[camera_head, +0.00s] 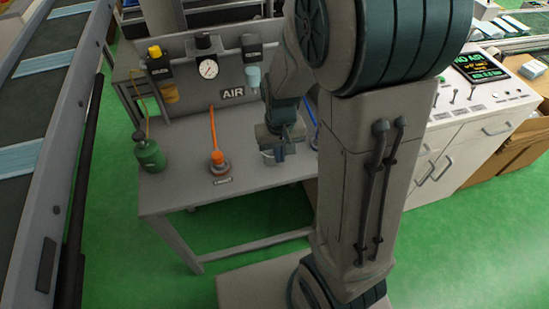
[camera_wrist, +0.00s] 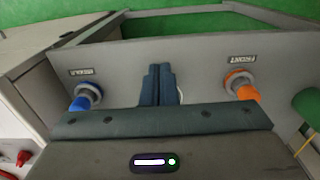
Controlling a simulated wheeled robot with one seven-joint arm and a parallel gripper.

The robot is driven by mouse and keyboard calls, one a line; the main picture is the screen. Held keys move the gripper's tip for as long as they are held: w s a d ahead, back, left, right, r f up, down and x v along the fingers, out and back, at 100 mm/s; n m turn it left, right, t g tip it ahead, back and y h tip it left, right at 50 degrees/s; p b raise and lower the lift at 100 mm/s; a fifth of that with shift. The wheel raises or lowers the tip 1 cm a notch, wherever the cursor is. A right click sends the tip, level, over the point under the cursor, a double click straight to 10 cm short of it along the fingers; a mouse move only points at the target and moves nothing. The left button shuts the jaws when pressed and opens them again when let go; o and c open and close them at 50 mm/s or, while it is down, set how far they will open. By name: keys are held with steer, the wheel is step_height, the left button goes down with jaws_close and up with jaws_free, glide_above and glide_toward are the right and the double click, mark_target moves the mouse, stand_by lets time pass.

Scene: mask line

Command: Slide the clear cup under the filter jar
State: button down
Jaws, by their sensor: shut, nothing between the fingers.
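My gripper (camera_head: 276,148) is low over the grey bench, in front of the AIR panel. In the wrist view its two fingers (camera_wrist: 159,84) are together with nothing between them. A small pale cup (camera_head: 267,158), apparently the clear cup, stands on the bench just by the fingers, mostly hidden by them. A curved pale edge beside the fingers in the wrist view (camera_wrist: 179,87) may be its rim; whether they touch I cannot tell. A pale blue filter jar (camera_head: 253,77) hangs under a black housing on the panel, behind and above my gripper. An amber jar (camera_head: 171,94) hangs farther left.
An orange-handled valve (camera_head: 218,160) stands left of my gripper on the bench (camera_head: 180,190). A blue-handled valve (camera_wrist: 86,97) is on the other side. A green bottle (camera_head: 148,152) stands at the bench's left. A pressure gauge (camera_head: 208,69) is between the jars.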

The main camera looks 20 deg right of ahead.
steer(key=b, duration=0.2)
glide_toward(275, 171)
steer(key=s+f, duration=0.4)
steer(key=f, duration=0.1)
steer(key=shift+s+f, duration=0.15)
steer(key=w, duration=0.3)
steer(key=shift+f+p, duration=0.25)
steer(key=shift+p, duration=0.15)
steer(key=shift+w, duration=0.55)
